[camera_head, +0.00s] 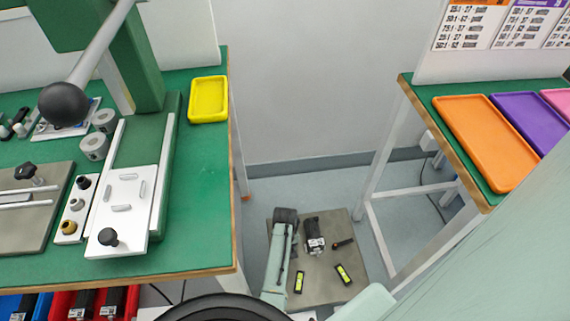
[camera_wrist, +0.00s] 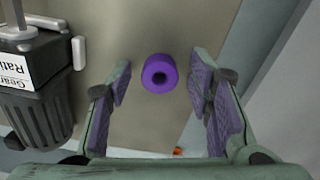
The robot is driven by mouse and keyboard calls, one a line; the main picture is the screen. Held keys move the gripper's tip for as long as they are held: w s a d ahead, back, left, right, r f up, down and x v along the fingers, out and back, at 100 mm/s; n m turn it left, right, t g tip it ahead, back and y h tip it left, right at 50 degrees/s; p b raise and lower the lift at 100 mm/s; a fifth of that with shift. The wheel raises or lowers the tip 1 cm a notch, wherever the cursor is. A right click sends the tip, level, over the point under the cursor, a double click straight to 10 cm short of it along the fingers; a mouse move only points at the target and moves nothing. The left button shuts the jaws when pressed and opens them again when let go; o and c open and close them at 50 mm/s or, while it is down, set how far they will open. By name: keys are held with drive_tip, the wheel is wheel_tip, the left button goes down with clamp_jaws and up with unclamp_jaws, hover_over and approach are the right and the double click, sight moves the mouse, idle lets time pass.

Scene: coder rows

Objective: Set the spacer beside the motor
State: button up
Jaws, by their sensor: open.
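The purple spacer (camera_wrist: 159,73) is a short ring with a dark hole, seen in the wrist view against the grey-brown board (camera_wrist: 205,22). My gripper (camera_wrist: 160,85) is open, with one finger on each side of the spacer and a gap to both. The motor (camera_wrist: 38,95), black with a white gear ratio label, is left of the spacer, beyond the left finger. In the head view the motor (camera_head: 314,238) sits on the board (camera_head: 320,285) on the floor. My gripper is at the left there, and I cannot make out the spacer.
Two black and yellow-green items (camera_head: 343,273) and a small black part (camera_head: 343,243) lie near the motor. A green workbench (camera_head: 200,225) with a press stands at left, with a yellow tray (camera_head: 208,99). A table with an orange tray (camera_head: 490,140) stands at right.

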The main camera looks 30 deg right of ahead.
wheel_tip(320, 180, up, 12)
drive_tip(key=p, duration=0.1)
idle(0.4)
